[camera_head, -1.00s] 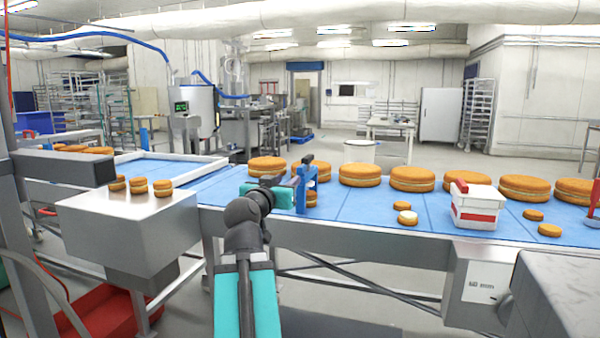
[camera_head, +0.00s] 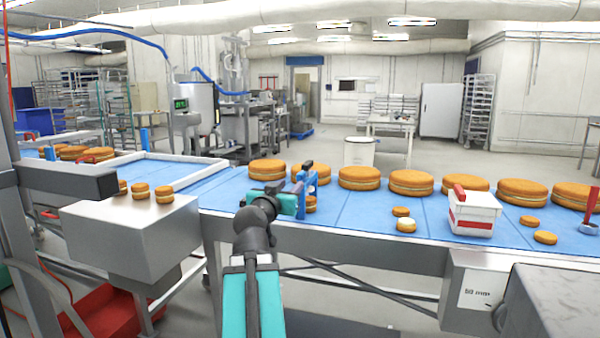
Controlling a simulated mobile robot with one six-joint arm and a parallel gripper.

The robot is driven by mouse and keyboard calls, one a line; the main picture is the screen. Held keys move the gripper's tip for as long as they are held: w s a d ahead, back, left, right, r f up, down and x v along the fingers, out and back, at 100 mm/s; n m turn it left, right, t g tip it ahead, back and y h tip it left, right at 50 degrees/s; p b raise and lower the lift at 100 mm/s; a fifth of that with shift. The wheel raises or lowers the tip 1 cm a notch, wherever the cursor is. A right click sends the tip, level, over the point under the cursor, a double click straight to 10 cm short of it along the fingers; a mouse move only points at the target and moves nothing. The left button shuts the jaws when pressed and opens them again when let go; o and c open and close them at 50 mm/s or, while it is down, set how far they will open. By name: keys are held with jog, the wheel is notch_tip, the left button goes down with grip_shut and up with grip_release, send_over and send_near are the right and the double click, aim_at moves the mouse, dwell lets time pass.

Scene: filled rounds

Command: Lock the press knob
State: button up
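I cannot make out a press knob for certain. A red-handled piece with a grey base (camera_head: 590,222) stands on the belt at the right edge, partly cut off by the frame. My gripper (camera_head: 303,190) is at the end of my teal and dark arm, over the near side of the blue conveyor belt (camera_head: 350,216). Blue upright parts show at its end, in front of a cake. It is far left of the red-handled piece. The fingers are too small and overlapped to show whether they are open or shut.
Large filled cakes (camera_head: 411,183) line the belt's far side; several small ones lie nearer. A white box with a red band (camera_head: 474,214) stands on the belt. Small cakes sit on a steel box (camera_head: 135,225) at left. A grey metal surface (camera_head: 560,290) fills the lower right.

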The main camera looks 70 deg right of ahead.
aim_at(299, 178)
jog(key=shift+d+r+p, duration=0.15)
jog(key=shift+d+p, duration=1.05)
jog(key=shift+p, duration=1.8)
jog(key=d+p, duration=0.2)
jog(key=shift+w+d+p, duration=0.15)
jog(key=shift+d+p, duration=0.15)
jog(key=shift+p, duration=0.1)
jog(key=shift+w+d+p, duration=0.15)
jog(key=shift+d+p, duration=0.2)
jog(key=shift+d, duration=2.5)
grip_shut()
